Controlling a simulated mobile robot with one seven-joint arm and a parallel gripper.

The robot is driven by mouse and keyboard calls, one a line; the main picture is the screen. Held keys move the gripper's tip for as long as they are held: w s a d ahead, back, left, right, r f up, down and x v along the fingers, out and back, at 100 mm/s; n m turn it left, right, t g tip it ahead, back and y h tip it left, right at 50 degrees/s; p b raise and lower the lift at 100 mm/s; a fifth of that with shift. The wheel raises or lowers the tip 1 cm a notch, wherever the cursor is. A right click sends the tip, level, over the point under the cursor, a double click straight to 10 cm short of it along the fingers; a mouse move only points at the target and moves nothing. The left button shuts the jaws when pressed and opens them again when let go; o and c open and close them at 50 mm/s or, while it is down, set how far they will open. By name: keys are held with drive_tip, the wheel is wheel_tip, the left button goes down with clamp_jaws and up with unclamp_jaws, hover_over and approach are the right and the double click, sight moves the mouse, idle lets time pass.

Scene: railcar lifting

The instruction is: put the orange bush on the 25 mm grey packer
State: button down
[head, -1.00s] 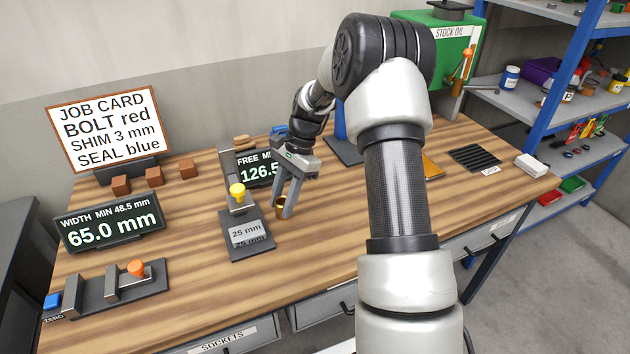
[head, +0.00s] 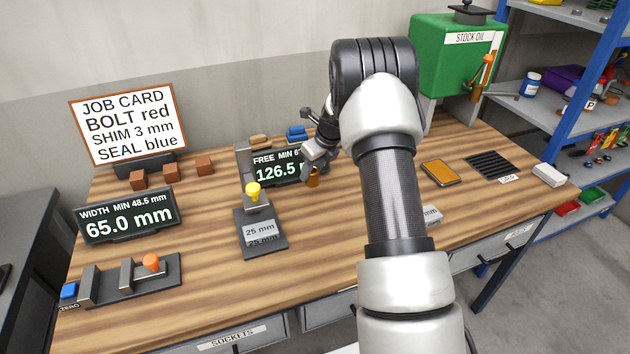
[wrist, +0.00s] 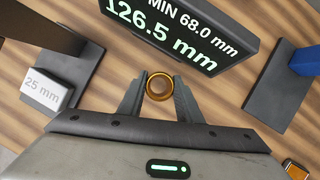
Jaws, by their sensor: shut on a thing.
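The orange bush, a hollow brassy ring (wrist: 159,87), sits between the two fingertips of my gripper (wrist: 160,90) in the wrist view. My gripper is shut on it. In the head view the bush (head: 313,178) hangs at the end of my gripper (head: 314,168), in front of the right part of the "126.5" display. The 25 mm grey packer (head: 261,231) lies on a dark stand base, to the left and nearer. The packer also shows at the left of the wrist view (wrist: 46,90). The bush and packer are apart.
The stand's upright with a yellow knob (head: 253,191) rises behind the packer. The dark display (head: 275,170) stands close to my gripper. A width gauge (head: 125,278) lies at left. Another grey block (head: 431,214) is partly hidden by my arm. Bench between is clear.

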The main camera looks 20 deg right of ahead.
sight(312, 181)
drive_tip(key=shift+f, duration=1.95)
drive_tip(key=shift+f, duration=0.1)
drive_tip(key=c, duration=1.3)
unclamp_jaws()
drive_tip(key=shift+f, duration=0.1)
